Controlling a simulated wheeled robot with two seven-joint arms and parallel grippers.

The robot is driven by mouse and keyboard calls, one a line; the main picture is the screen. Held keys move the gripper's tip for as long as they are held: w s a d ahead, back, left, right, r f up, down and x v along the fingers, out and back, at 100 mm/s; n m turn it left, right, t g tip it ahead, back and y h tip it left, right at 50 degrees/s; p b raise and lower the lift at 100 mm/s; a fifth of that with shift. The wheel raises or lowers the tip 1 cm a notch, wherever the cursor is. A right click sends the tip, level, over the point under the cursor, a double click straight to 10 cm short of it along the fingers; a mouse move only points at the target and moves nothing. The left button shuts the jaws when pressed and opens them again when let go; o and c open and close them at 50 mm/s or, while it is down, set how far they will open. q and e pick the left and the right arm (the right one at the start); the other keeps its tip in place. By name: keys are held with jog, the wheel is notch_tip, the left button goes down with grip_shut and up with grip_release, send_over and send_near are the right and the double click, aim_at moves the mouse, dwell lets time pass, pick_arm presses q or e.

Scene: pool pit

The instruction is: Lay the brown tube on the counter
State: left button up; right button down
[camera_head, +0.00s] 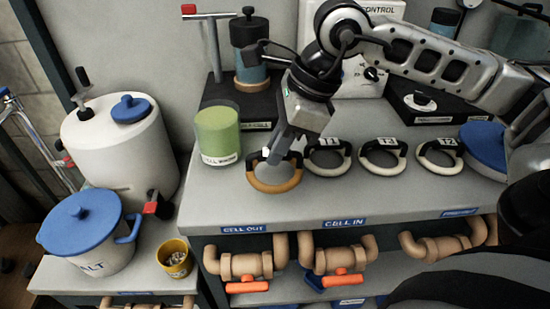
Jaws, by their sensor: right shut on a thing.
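The brown tube (275,187) is a curved, U-shaped piece with dark ends, near the front edge of the grey counter (340,198). My right gripper (284,153) reaches down from the upper right and is shut on the back of the tube. The fingers hide part of the tube's dark ends. The tube is at or just above the counter top; I cannot tell whether it touches. My left gripper is not in view.
Several white curved tubes with black tops (327,168) lie in a row to the right. A green cylinder (218,135) stands close on the left. A blue disc (484,143) is at far right. Pipes with orange handles (247,287) sit below the counter edge.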

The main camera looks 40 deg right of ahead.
notch_tip(320, 180, down, 3)
jog(key=shift+w+a+f, duration=0.1)
jog(key=shift+w+f, duration=0.05)
jog(key=shift+f, duration=0.2)
jog(key=shift+f, duration=0.1)
jog(key=shift+f, duration=0.15)
jog(key=c, duration=1.5)
grip_release()
jog(key=shift+o, duration=0.2)
jog(key=shift+r, duration=0.2)
